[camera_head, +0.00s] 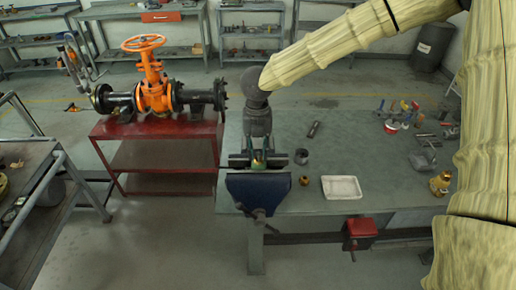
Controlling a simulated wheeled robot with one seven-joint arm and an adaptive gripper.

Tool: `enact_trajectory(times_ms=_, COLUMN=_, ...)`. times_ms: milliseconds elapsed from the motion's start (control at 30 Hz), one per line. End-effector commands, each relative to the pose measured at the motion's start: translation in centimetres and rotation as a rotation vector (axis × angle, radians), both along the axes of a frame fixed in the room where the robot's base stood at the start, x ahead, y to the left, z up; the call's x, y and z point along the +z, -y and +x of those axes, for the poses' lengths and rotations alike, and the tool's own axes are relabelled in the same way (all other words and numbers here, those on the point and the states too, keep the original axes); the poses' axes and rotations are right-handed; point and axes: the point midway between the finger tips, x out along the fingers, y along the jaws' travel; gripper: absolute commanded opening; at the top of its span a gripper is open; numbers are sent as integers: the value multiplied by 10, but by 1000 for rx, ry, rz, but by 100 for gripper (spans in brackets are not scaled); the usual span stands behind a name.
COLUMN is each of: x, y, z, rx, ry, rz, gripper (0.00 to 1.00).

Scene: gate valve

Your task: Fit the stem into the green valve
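A small yellow-green part (258,162), which looks like the green valve, sits between the jaws of the blue bench vise (258,188). Only a little of it shows. My gripper (258,150) points down right over it, with its fingers at the vise jaws. The fingers are small and dark here, and I cannot tell whether they are open or shut, or whether a stem is between them. No stem can be made out for sure. A short dark metal rod (313,129) lies on the workbench (335,150) to the right of my gripper.
A grey ring (301,157), a small brass part (304,181) and a white tray (342,187) lie right of the vise. A brass fitting (440,183) and assorted tools (398,112) are farther right. A large orange gate valve (153,90) stands on a red table (150,130) at left.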

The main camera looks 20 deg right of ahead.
Motion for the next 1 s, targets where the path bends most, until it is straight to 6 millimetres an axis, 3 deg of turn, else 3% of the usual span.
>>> enact_trajectory(times_ms=33, x=0, y=0, z=0, rx=0, ry=0, rz=0, gripper=24)
enact_trajectory(times_ms=167, x=0, y=0, z=0, rx=0, ry=0, rz=0, gripper=0)
enact_trajectory(times_ms=633, x=1, y=0, z=0, rx=0, ry=0, rz=0, gripper=0)
enact_trajectory(times_ms=1000, x=18, y=0, z=0, rx=0, ry=0, rz=1, gripper=0)
